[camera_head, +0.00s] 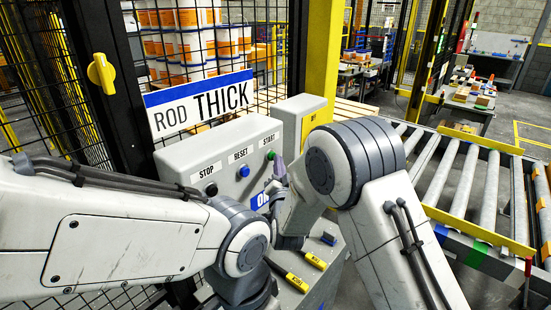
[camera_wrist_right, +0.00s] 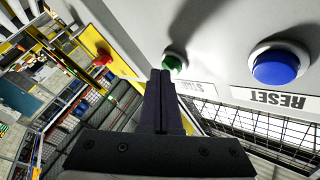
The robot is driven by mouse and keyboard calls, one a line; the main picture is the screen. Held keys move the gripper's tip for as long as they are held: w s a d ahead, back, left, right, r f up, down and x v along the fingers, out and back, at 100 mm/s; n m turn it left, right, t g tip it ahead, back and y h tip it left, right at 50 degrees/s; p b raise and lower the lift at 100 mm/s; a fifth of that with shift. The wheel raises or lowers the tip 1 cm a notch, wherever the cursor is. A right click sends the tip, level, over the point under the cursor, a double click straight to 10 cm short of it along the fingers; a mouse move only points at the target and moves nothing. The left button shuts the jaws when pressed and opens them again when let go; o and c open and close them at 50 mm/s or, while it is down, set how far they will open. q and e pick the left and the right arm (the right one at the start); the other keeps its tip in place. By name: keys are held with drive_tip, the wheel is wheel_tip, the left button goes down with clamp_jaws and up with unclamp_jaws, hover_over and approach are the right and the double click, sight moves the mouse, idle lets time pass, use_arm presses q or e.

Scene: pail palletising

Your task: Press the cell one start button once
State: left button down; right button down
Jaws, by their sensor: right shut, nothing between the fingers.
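The cell control box (camera_head: 218,152) is grey and carries buttons labelled STOP, RESET and START. The green start button (camera_head: 270,155) is at its right end, partly hidden by my right gripper (camera_head: 279,170). In the right wrist view the green start button (camera_wrist_right: 175,62) is just beyond the tips of my right gripper (camera_wrist_right: 163,73), whose fingers are shut together and empty. The tips overlap the button's lower left edge; I cannot tell whether they touch it. The blue reset button (camera_head: 244,171) is left of it. My left arm crosses the lower left; its gripper is not visible.
A ROD THICK sign (camera_head: 200,103) stands above the box. A yellow-fronted box (camera_head: 313,115) is just right of it. A red button (camera_wrist_right: 103,57) shows in the wrist view. A roller conveyor (camera_head: 465,185) lies right. Mesh fence and stacked pails (camera_head: 190,47) are behind.

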drive_tip(key=shift+w+a, duration=0.15)
drive_tip(key=shift+a, duration=0.1)
drive_tip(key=shift+d, duration=0.1)
idle(0.4)
drive_tip(key=shift+s+d+b, duration=0.55)
drive_tip(key=shift+d+b, duration=0.05)
drive_tip(key=shift+d, duration=0.05)
drive_tip(key=s+d+b, duration=0.1)
drive_tip(key=d, duration=0.1)
drive_tip(key=s+d+b, duration=0.1)
drive_tip(key=s+d, duration=0.1)
idle(0.4)
idle(0.5)
